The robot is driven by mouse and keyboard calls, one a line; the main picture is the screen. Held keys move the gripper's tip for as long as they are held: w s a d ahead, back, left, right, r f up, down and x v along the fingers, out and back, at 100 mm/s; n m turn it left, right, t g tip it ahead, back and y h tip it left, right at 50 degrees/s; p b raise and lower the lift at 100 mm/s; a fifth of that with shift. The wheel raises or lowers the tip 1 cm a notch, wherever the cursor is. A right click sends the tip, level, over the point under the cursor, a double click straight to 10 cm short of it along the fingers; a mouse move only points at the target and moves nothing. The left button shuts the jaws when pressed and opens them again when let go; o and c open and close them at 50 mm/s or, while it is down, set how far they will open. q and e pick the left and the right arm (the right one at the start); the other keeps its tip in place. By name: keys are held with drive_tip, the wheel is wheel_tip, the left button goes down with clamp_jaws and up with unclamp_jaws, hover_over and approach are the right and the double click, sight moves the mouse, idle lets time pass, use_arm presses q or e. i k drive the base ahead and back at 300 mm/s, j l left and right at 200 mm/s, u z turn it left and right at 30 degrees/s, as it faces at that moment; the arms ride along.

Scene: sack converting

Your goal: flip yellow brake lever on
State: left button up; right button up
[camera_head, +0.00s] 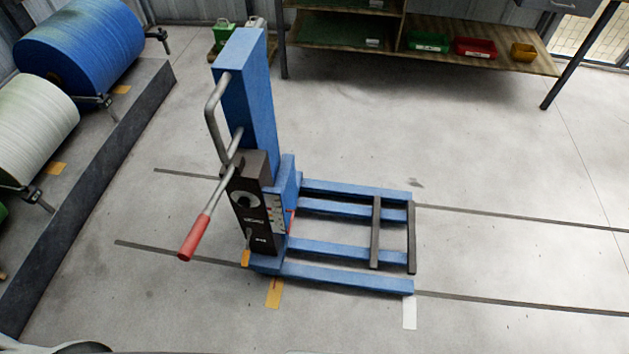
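A blue lift truck (250,95) with a tall mast and flat forks stands on the concrete floor in the middle of the view. A black box (253,205) is fixed low on its mast. The small yellow brake lever (246,258) hangs at the foot of this box, on a short grey stem, close above the floor. Its exact setting is too small to tell. A long grey handle with a red grip (193,238) sticks out from the box toward the lower left.
Blue (85,45) and white (35,125) rolls lie on a raised dark-edged platform at left. A shelf bench (470,55) with green, red and yellow bins stands at the back. Yellow tape (274,293) marks the floor beside the truck. Floor in front and at right is clear.

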sight(246, 253)
drive_tip(key=u, duration=1)
